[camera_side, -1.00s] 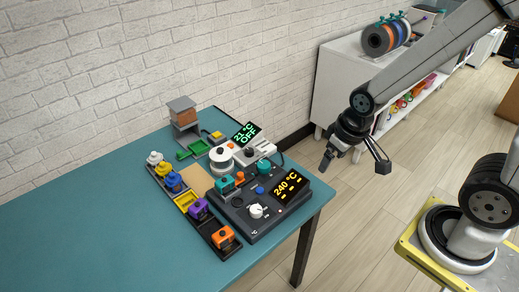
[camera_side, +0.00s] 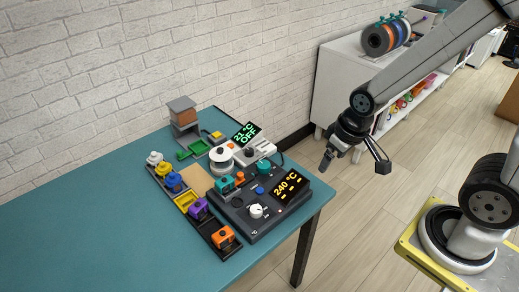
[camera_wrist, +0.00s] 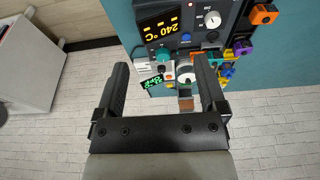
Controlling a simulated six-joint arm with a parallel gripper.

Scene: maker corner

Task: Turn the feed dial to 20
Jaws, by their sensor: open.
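The dark control box (camera_side: 237,221) sits on the table, with a lit screen (camera_side: 289,184) reading 240 °C above a row of yellow dashes. It has a white knob (camera_side: 256,211) beside a °C mark and a teal knob (camera_side: 263,167). I cannot read which knob is the feed dial or where its pointer stands. In the wrist view the white knob (camera_wrist: 212,19) and teal knob (camera_wrist: 164,55) show upside down. My gripper (camera_side: 353,166) is open and empty, in the air right of the table and apart from the box. Its two fingers (camera_wrist: 162,66) frame the wrist view.
A grey device (camera_side: 257,149) with a screen reading 21 °C OFF stands behind the box. A white spool (camera_side: 221,155) is beside it. A dark tray (camera_side: 208,230) with coloured parts lies left of the box. The table's left side (camera_side: 90,235) is bare.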

